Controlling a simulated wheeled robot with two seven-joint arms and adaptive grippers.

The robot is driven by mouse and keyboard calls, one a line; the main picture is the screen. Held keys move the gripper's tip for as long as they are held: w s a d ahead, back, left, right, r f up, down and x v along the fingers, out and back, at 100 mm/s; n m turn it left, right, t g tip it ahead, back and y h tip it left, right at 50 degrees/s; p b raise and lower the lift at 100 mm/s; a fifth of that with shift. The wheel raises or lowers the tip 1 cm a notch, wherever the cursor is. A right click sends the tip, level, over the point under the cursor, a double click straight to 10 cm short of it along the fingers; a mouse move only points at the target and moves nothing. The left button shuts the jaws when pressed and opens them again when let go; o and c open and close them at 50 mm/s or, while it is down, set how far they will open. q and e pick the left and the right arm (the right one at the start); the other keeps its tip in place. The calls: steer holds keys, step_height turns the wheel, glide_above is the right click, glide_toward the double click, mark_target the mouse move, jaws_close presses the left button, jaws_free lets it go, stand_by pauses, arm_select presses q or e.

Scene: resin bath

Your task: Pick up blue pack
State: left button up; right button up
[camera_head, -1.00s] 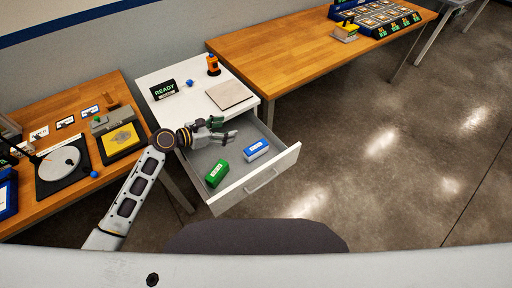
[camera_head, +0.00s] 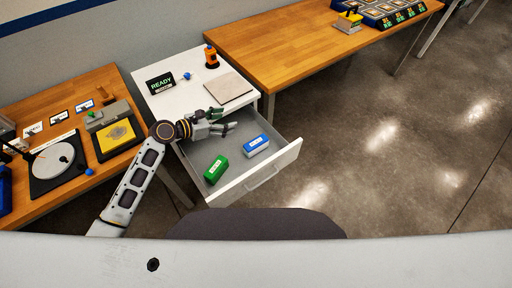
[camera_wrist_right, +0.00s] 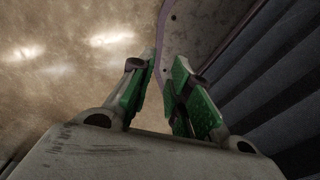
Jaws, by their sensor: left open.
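The blue pack (camera_head: 257,145), a small box with a white label, lies in the open drawer (camera_head: 232,192). A green pack (camera_head: 216,169) lies in the same drawer, nearer the front left, apart from the blue one. My left gripper (camera_head: 229,119) is open and empty over the back of the drawer, up and left of the blue pack and apart from it. My right gripper (camera_wrist_right: 160,75) shows only in the right wrist view; its green-padded fingers stand apart with nothing between them, over bare floor and part of my body.
On the white cabinet top (camera_head: 190,98) are a READY sign (camera_head: 160,83), a small blue item (camera_head: 187,76), an orange-and-black item (camera_head: 211,57) and a flat beige plate (camera_head: 229,88). Wooden benches stand left (camera_head: 72,190) and behind (camera_head: 290,50). Open floor lies right of the drawer.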

steer(key=w+f+t+b, duration=0.1)
steer(key=w+f+b, duration=1.3)
steer(key=b, duration=0.6)
stand_by(0.3)
stand_by(0.4)
